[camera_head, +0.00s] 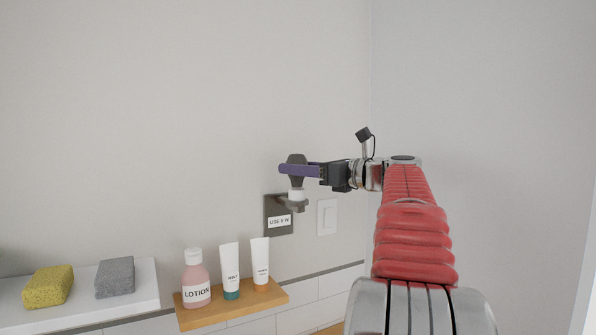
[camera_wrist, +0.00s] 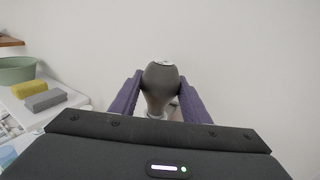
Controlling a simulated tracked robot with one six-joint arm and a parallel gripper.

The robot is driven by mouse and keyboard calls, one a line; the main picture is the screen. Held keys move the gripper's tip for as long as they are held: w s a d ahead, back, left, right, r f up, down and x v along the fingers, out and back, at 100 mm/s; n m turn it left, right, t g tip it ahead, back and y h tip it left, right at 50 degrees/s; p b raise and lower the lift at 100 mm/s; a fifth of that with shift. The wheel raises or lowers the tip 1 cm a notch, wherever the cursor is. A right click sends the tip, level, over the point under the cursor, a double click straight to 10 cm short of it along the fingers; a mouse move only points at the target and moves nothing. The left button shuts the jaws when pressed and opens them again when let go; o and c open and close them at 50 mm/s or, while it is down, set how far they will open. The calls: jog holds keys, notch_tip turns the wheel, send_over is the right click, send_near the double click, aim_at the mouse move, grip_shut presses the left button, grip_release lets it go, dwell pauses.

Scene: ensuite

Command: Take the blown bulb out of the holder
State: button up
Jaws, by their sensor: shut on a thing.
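The blown bulb (camera_head: 297,160) is dark grey and stands upright in the holder (camera_head: 292,203), which juts from a dark wall plate labelled "USE 5 W". My gripper (camera_head: 299,170) reaches in from the right at bulb height, its purple fingers around the bulb's globe. In the wrist view the bulb (camera_wrist: 160,85) sits between both purple fingers (camera_wrist: 161,90), which are shut on its sides. The bulb's pale base meets the holder in the head view. Whether its thread is still engaged cannot be told. The holder is mostly hidden in the wrist view.
A white light switch (camera_head: 327,217) is right of the plate. Below, a wooden shelf (camera_head: 206,318) holds a lotion bottle (camera_head: 196,280) and two tubes (camera_head: 231,270). A white ledge (camera_head: 140,297) at left carries a yellow sponge (camera_head: 48,287) and a grey one (camera_head: 115,277). The wall above is bare.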

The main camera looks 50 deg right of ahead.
jog(key=shift+r, duration=1.7)
dwell(0.5)
jog(key=shift+r, duration=2.8)
